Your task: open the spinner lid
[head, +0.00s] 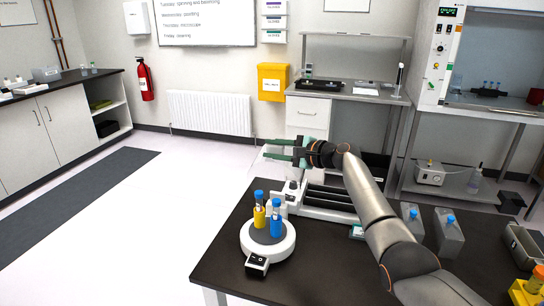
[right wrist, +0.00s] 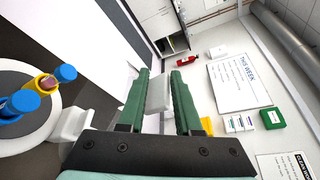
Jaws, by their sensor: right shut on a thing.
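The spinner (head: 268,250) is a round white device with a dark top on the near left of the black table. Two blue-capped tubes, a yellow one (head: 259,217) and a blue one (head: 276,226), stand in it, and its top is uncovered. It also shows at the left of the right wrist view (right wrist: 52,128). My right gripper (head: 269,150) is above and behind the spinner, with green fingers. In the right wrist view its fingers (right wrist: 160,80) are shut on a pale grip piece (right wrist: 159,95), apparently the lid's handle. The clear lid is faint and hard to make out. My left gripper is out of view.
A white-framed unit with dark channels (head: 325,199) stands just behind the spinner. The table front is clear.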

